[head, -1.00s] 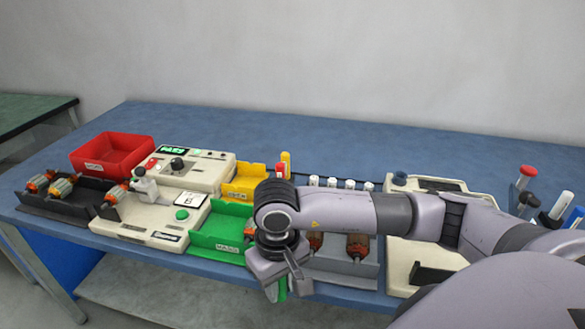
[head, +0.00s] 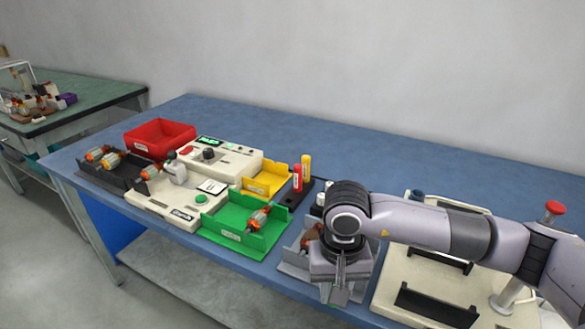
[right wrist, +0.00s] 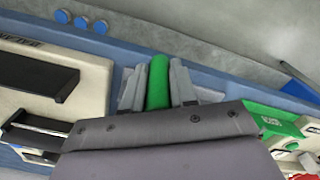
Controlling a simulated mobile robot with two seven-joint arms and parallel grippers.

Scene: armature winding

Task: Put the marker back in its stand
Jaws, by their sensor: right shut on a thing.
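The green marker (right wrist: 158,82) is held upright between the fingers of my right gripper (right wrist: 158,88) in the right wrist view. In the head view my right gripper (head: 340,283) is over the grey tray near the bench's front edge, with its fingers pointing down. The black marker stand (head: 291,199) is behind the green tray and holds a red marker (head: 297,178) and a yellow marker (head: 306,166). My right wrist is to the right of the stand and nearer the front edge. My left gripper is not in view.
The green tray (head: 222,231) holds an armature. The grey tray (head: 293,266) is partly hidden by my wrist. A yellow tray (head: 264,184), a tester (head: 227,153) and a red bin (head: 160,138) are farther left. The back of the blue bench (head: 400,155) is clear.

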